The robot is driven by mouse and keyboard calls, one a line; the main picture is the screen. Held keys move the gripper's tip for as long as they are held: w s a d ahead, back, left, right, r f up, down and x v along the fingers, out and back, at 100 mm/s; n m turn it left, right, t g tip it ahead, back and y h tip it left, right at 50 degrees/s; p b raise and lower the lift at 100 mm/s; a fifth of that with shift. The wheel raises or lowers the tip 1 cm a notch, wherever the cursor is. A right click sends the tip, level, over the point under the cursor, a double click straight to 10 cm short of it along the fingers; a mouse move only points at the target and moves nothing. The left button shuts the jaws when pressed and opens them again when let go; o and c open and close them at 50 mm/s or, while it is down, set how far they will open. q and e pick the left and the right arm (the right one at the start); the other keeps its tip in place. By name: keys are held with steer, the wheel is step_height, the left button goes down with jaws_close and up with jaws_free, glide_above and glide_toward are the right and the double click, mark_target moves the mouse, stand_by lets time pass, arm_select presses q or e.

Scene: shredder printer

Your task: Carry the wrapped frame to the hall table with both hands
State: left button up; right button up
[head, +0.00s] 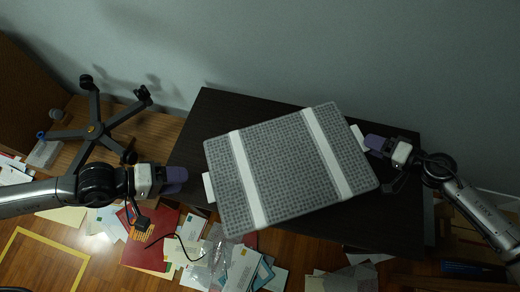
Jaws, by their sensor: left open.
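The wrapped frame (283,165) is a grey, textured rectangular slab with two white bands, seen from above and turned at an angle. It is over the dark table (400,225); I cannot tell whether it rests fully on the top. A white tab (208,187) sticks out at its left edge and another (358,138) at its right edge. My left gripper (178,181) is open, left of the left tab with a small gap. My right gripper (376,143) is at the right tab, close to or touching it; its jaw gap is not clear.
A black five-star chair base (95,128) lies at the upper left. Papers, envelopes and a red folder (150,240) are scattered on the wooden floor below the table. A yellow floor outline (45,238) is at the lower left. A grey wall runs behind the table.

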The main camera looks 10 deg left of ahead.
step_height(320, 180, up, 25)
steer(key=p, duration=2.4)
step_height(320, 180, up, 5)
steer(key=p, duration=0.5)
